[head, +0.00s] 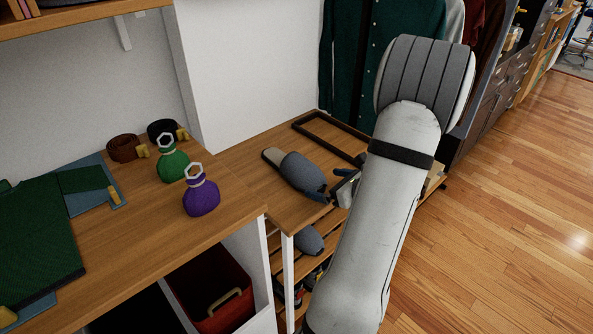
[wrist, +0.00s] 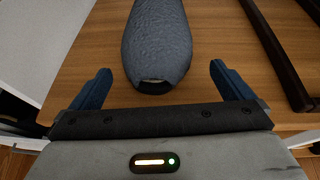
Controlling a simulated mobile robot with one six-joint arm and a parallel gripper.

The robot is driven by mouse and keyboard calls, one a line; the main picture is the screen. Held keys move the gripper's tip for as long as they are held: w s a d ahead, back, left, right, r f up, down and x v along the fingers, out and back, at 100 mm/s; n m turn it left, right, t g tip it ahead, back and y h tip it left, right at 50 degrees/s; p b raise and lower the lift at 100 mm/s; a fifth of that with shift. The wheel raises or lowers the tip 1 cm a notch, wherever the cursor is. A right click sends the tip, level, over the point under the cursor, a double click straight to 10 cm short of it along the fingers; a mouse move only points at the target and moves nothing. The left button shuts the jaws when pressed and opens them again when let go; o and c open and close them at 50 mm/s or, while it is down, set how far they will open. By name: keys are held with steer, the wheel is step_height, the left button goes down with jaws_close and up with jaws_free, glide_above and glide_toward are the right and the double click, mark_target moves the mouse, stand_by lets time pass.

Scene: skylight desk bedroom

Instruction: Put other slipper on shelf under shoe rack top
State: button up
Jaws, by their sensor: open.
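A grey-blue slipper (head: 302,173) lies on the wooden top of the shoe rack (head: 270,197). In the wrist view the slipper (wrist: 157,45) points away from me, with its near end between my fingers. My gripper (wrist: 158,85) is open, one blue finger on each side of it, apart from it. In the head view my gripper (head: 330,193) is at the slipper's near right end, partly hidden by my arm. Another grey-blue slipper (head: 309,240) sits on the shelf under the rack top. The right part of the rack is hidden by my arm.
A dark open frame (head: 330,137) lies on the rack top behind the slipper. Shoes (head: 291,294) stand on a lower shelf. A desk at left holds green (head: 172,163) and purple (head: 201,195) pouches and belts. Hanging clothes (head: 350,60) are behind. The floor at right is clear.

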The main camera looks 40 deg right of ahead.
mark_target(322, 184)
steer(key=x, duration=0.4)
steer(key=shift+a+f, duration=0.15)
steer(key=shift+f, duration=0.15)
steer(key=c, duration=1.1)
step_height(322, 184, up, 10)
steer(key=shift+r+p, duration=0.1)
steer(key=shift+p, duration=0.65)
